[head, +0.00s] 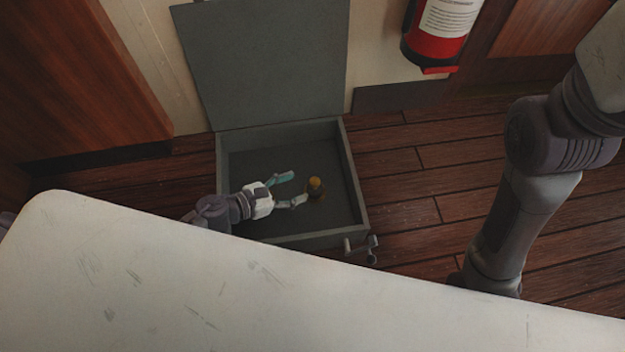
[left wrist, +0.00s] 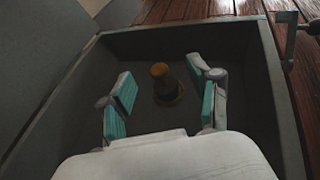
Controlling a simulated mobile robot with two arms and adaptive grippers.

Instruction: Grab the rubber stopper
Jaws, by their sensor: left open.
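The rubber stopper (head: 315,187) is a small yellow-brown piece with a wider base. It stands on the floor of an open grey box (head: 352,190). My left gripper (head: 291,189) reaches into the box from the left and is open, with the stopper just beyond its fingertips. In the left wrist view the stopper (left wrist: 164,85) shows ahead between the two teal-padded fingers (left wrist: 165,92), apart from both. Of my right arm, links show at the right in the head view; its gripper is not visible.
The box's lid (head: 265,65) stands open at the back. A latch (head: 362,247) sticks out at the box's front right. A pale scratched surface (head: 180,280) fills the foreground. A red fire extinguisher (head: 437,35) is on the back wall. Wooden floor (head: 400,185) lies clear right of the box.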

